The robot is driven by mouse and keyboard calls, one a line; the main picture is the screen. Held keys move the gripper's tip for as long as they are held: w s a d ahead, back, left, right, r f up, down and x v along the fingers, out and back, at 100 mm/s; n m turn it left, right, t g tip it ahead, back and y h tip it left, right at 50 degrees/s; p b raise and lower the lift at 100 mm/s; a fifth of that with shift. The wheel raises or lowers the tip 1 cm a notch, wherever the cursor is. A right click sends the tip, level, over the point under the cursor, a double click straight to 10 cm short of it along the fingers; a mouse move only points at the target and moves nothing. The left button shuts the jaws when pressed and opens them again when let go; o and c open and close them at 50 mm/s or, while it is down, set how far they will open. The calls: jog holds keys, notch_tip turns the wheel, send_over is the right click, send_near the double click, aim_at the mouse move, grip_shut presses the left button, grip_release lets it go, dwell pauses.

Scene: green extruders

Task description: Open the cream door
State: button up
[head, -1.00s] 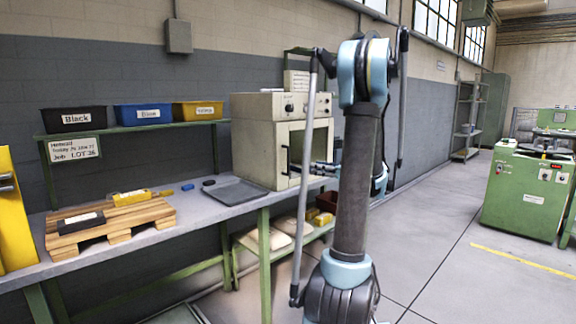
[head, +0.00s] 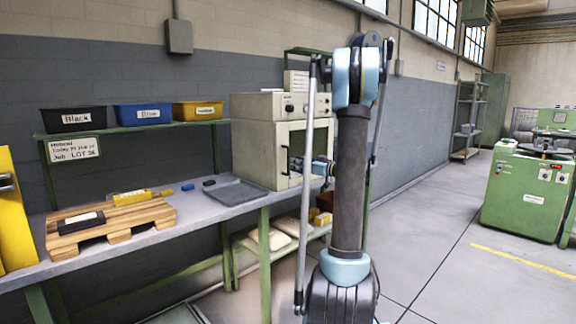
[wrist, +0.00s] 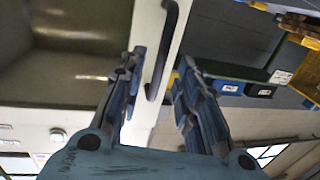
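The cream oven (head: 255,150) stands on the bench. Its cream door (head: 283,172) is on the face turned to the right, with a dark window partly hidden by my arm. I cannot tell whether the door is slightly ajar. In the wrist view the cream door (wrist: 148,20) shows as a pale strip beside a brownish pane, with a dark curved handle (wrist: 152,88) on it. My gripper (wrist: 162,62) is open, its fingers on either side of the handle, which lies nearer the left finger. In the head view my gripper is at the door front, mostly hidden.
The grey bench (head: 215,212) carries a dark tray (head: 237,192) and a wooden pallet (head: 150,215) left of the oven. Black, blue and yellow bins (head: 198,110) sit on a shelf behind. Floor to the right is clear up to a green machine (head: 525,195).

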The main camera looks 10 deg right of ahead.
aim_at(288, 172)
jog(key=x, duration=0.5)
jog(key=shift+w+a, duration=0.25)
grip_shut()
